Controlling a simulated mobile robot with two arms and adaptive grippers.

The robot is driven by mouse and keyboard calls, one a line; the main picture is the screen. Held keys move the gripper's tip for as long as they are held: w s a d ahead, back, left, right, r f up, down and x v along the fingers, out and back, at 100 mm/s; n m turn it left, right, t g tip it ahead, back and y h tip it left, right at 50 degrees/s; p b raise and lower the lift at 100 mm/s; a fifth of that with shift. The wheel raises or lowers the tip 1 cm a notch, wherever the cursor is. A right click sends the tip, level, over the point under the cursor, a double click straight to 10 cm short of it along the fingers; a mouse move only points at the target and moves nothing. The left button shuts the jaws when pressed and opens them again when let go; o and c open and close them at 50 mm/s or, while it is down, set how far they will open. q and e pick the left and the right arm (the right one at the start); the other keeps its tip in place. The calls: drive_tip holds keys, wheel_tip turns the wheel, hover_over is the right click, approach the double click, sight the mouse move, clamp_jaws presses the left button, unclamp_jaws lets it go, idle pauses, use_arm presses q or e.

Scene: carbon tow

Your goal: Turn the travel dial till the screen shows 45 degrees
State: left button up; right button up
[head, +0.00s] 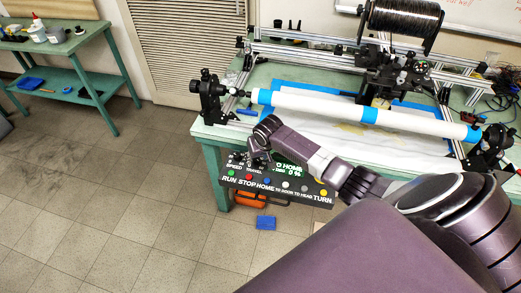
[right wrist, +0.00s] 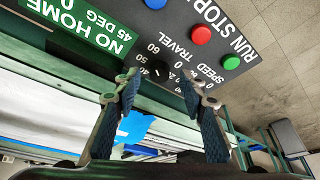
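The control panel (head: 278,186) hangs at the table's front edge; in the right wrist view it appears upside down. Its green screen (right wrist: 80,25) reads NO HOME, 45 DEG and a 0 there; in the head view the screen (head: 289,170) is too small to read surely. The dark travel dial (right wrist: 158,73), with numbers around it and TRAVEL beside it, lies between my right fingertips in the wrist view. My right gripper (right wrist: 160,86) is open, with a gap showing between its fingers; contact with the dial cannot be told. My left gripper is out of view.
Red (right wrist: 201,34) and green (right wrist: 231,62) buttons sit near the dial. Behind the panel, a green table (head: 208,135) carries a winding machine with a white tube (head: 320,106). A blue object (head: 265,222) lies on the floor. Tiled floor at left is clear.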

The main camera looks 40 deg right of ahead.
drive_tip(key=v, duration=1)
drive_tip(key=shift+s, duration=0.1)
